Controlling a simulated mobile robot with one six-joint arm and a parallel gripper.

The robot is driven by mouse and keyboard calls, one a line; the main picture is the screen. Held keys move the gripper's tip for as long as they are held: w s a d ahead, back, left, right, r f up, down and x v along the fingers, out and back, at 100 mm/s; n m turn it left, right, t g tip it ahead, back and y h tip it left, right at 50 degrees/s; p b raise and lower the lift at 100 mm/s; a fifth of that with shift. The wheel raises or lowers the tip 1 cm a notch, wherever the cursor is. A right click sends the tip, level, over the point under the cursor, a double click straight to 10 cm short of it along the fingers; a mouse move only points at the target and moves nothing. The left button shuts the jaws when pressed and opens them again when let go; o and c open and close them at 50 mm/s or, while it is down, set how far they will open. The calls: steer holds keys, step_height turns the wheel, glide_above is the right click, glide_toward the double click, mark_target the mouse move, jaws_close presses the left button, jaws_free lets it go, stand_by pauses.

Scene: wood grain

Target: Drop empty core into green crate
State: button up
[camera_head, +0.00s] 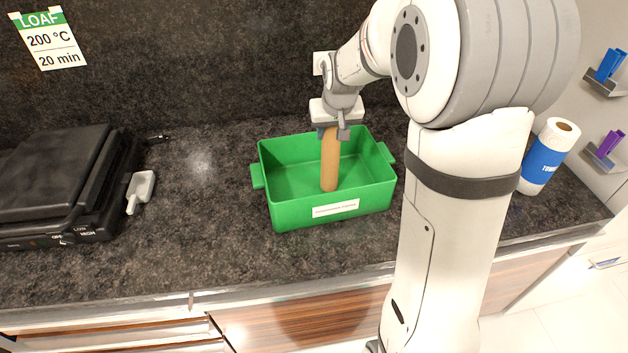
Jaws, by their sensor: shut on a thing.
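The green crate (283,208) stands on the dark stone counter, with a white label on its front wall. My gripper (338,131) is above the crate, pointing down, and shut on the top end of the empty core (330,165). The core is a brown cardboard tube held upright. Its lower end shows against the crate's inside, below the rim line. I cannot tell whether the core touches the crate floor. No other thing shows inside the crate.
A black grill appliance (50,190) stands at the left with a white scoop-like item (140,190) beside it. A paper towel roll (545,155) stands at the right. Wall holders carry a blue clip (609,66) and a purple clip (609,144). My arm covers the counter right of the crate.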

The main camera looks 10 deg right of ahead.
steer(key=o, duration=1.2)
steer(key=shift+r, duration=0.1)
steer(key=shift+b+v, duration=0.7)
steer(key=shift+v, duration=3.15)
steer(key=shift+g, duration=0.5)
steer(key=s+f, duration=0.1)
steer(key=s, duration=0.7)
steer(key=s+f, duration=0.1)
steer(key=s, duration=0.8)
steer(key=s+f, duration=0.2)
steer(key=s, duration=0.7)
steer(key=shift+a, duration=0.2)
